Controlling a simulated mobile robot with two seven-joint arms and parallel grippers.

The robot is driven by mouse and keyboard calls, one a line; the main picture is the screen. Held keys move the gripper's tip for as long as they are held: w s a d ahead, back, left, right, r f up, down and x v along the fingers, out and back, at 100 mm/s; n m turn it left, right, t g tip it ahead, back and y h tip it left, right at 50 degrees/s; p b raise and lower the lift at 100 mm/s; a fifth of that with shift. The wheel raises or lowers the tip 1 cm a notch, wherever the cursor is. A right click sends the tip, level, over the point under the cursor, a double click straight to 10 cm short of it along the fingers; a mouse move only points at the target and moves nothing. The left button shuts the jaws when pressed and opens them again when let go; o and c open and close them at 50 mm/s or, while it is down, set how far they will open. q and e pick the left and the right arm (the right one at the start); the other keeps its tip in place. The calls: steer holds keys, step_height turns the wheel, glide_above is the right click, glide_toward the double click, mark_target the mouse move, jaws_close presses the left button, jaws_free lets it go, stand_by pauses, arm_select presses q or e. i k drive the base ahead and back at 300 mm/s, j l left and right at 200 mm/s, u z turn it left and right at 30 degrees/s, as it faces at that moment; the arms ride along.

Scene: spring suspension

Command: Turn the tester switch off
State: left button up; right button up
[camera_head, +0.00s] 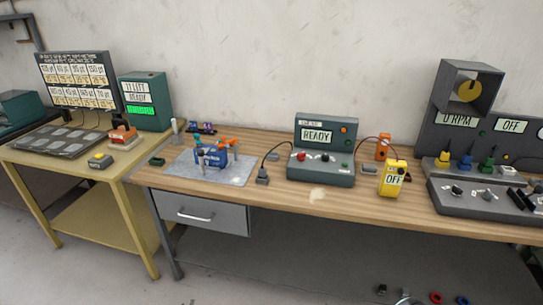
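No label in view marks which device is the tester. A grey-green box (320,168) on the wooden workbench shows READY on its screen (317,135), with a red knob, a dark knob and small buttons below. A yellow handheld meter (393,181) stands right of it and its display reads OFF. At the right, a dark panel unit (462,143) shows 0 RPM and OFF above a sloped control deck with several knobs. Which switch is the tester switch, and its position, I cannot tell. Neither of my grippers is in view.
A grey mat (230,175) with a blue fixture (212,156) lies on the workbench (310,207), left of the grey-green box. An orange device (383,147) stands behind the yellow meter. A yellow table (70,170) at left holds a green box (145,102) with a lit screen.

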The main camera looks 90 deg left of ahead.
mark_target(300, 157)
steer(key=u, duration=2.9)
steer(key=i+j+u, duration=0.2)
steer(key=i+u, duration=0.3)
